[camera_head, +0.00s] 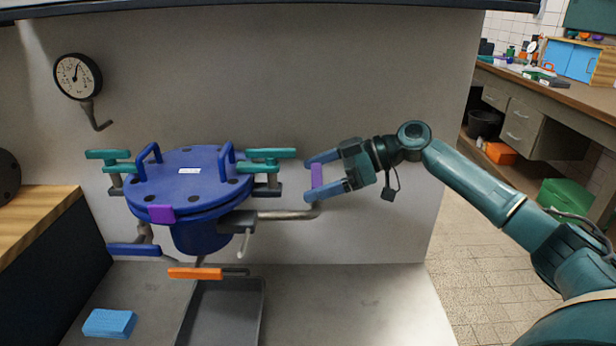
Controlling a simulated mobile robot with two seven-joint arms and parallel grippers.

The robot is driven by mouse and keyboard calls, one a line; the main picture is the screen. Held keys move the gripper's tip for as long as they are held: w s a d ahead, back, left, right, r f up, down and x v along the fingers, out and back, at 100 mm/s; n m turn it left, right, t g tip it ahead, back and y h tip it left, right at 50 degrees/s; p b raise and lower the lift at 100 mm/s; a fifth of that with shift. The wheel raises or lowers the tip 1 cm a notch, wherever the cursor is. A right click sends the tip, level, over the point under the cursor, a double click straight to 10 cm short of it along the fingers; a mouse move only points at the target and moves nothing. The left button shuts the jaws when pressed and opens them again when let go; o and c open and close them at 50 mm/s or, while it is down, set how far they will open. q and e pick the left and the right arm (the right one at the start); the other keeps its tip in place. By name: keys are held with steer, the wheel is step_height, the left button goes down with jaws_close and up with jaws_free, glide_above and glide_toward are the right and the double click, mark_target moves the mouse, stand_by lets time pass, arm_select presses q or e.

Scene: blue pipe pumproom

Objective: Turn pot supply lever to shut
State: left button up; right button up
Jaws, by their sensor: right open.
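The blue pot (190,190) has a bolted lid with two handles and a purple tag on its front rim. A purple lever (317,174) stands upright at the end of the pipe (285,215) on the pot's right. My right gripper (313,179) is open, with one finger above the other and the purple lever between them in the picture. Contact cannot be told. An orange lever (195,273) lies level below the pot, and a blue lever (133,249) lies level at its lower left. No label shows which is the pot supply lever. My left gripper is out of view.
Teal clamp handles (266,154) stick out from the lid's sides. A gauge (77,76) hangs on the wall. A grey tray (222,310) and a blue sponge-like block (109,323) are on the bench. The bench front right is clear.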

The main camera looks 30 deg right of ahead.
steer(key=shift+x, duration=1.05)
steer(key=c, duration=0.7)
